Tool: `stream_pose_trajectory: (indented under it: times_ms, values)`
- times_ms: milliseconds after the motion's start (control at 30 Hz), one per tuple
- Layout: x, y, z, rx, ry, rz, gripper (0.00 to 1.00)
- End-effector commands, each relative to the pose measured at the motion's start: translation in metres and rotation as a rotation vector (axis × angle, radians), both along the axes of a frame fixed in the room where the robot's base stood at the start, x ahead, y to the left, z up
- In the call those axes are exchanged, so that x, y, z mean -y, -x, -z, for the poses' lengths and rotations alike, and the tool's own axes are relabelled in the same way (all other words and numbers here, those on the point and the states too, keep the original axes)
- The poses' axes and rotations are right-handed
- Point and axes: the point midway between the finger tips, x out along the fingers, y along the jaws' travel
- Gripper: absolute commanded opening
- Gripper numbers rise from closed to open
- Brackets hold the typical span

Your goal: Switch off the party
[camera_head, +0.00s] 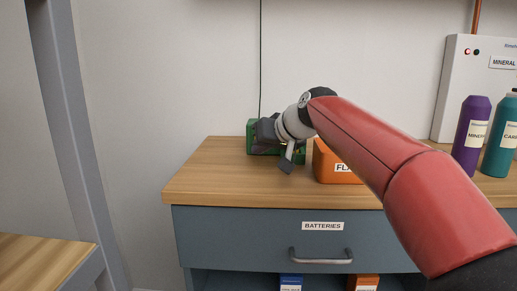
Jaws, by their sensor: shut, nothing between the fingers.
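A green box (251,128) sits at the back of the wooden worktop, against the wall. A thin dark cable (261,60) runs down the wall toward it. My gripper (264,140) is in front of the box and covers most of it. The gripper is shut and empty. I cannot tell whether it touches the box. Any switch or control on the box is hidden behind the gripper.
An orange container (330,168) stands just right of my gripper, partly behind my arm. Purple (471,137) and teal (500,140) bottles and a white wall unit (455,90) are at right. The drawer marked BATTERIES (260,235) is closed. The worktop's left part is clear.

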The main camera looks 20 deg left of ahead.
Motion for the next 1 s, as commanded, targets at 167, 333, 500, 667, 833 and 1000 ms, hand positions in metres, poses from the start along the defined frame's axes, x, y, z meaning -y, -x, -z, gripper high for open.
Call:
stream_pose_trajectory:
  times_ms: [167, 333, 500, 667, 833, 1000]
  values:
    - [0.004, 0.017, 0.000, 0.003, -0.001, 0.000, 0.00]
    - [0.008, 0.034, -0.003, 0.002, -0.001, 0.000, 0.00]
    - [0.010, 0.044, -0.006, 0.002, -0.001, 0.000, 0.00]
    - [0.011, 0.046, -0.007, 0.001, -0.001, 0.000, 0.00]
    - [0.011, 0.046, -0.007, 0.001, -0.001, 0.000, 0.00]
    - [0.011, 0.046, -0.007, 0.001, 0.000, 0.000, 0.00]
